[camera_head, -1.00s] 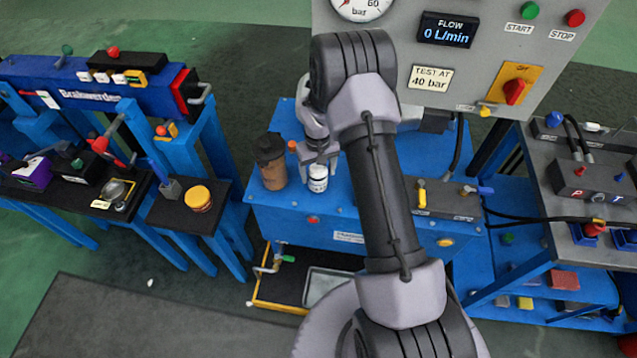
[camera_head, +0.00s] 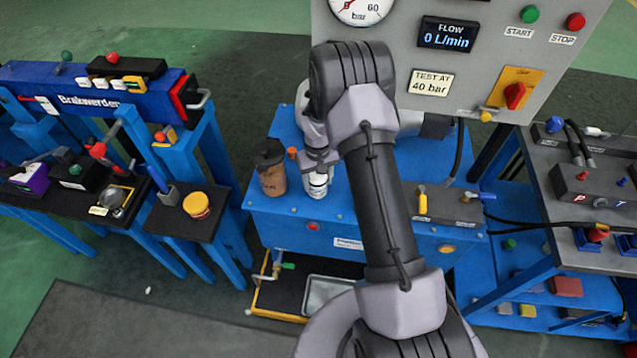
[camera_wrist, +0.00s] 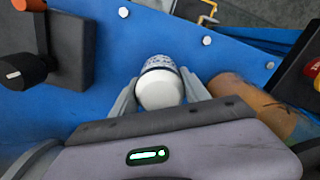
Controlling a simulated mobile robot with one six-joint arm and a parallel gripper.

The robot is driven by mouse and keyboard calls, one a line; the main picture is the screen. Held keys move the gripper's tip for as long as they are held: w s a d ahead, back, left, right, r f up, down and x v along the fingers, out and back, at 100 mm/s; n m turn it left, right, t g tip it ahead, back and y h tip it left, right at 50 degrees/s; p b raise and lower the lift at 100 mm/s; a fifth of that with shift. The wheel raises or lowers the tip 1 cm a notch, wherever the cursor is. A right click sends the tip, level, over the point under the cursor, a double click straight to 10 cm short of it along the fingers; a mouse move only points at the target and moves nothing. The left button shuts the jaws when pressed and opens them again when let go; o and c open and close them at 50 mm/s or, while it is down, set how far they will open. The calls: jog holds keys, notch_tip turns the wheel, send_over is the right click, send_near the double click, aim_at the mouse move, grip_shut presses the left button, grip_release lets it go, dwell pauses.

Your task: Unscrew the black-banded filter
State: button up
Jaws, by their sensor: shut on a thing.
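A white cylindrical filter (camera_head: 317,189) with dark print or banding stands upright on the blue bench, in front of the grey test panel. Its rounded white end and a dark patterned strip show between the fingers in the wrist view (camera_wrist: 160,88). My gripper (camera_wrist: 160,92) is shut on this filter, one grey finger on each side. In the head view my gripper (camera_head: 318,170) sits at the filter's upper part, and my wrist partly hides it. I cannot tell whether the filter's lower end is still seated in a fitting.
A brown canister with a black top (camera_head: 271,170) stands close left of the filter. A dark block with an orange-tipped handle (camera_wrist: 45,50) is nearby in the wrist view. The panel (camera_head: 400,105) rises behind. A yellow-lidded jar (camera_head: 197,205) stands on the left stand.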

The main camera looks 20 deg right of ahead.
jog(key=n+p, duration=0.1)
jog(key=n, duration=0.2)
jog(key=shift+r, duration=0.15)
jog(key=shift+n, duration=1.1)
jog(key=n+p, duration=0.1)
jog(key=n, duration=0.3)
jog(key=shift+n, duration=0.4)
jog(key=n+p, duration=0.1)
jog(key=n, duration=0.2)
jog(key=shift+n, duration=1.3)
jog(key=n+p, duration=0.1)
jog(key=n, duration=0.2)
jog(key=shift+n, duration=1)
jog(key=n+p, duration=0.1)
jog(key=n, duration=0.3)
jog(key=shift+w+n, duration=0.1)
jog(key=shift+n, duration=0.3)
jog(key=n, duration=0.5)
jog(key=shift+n+p, duration=0.3)
jog(key=shift+p, duration=0.1)
jog(key=o, duration=1.5)
jog(key=shift+o, duration=0.2)
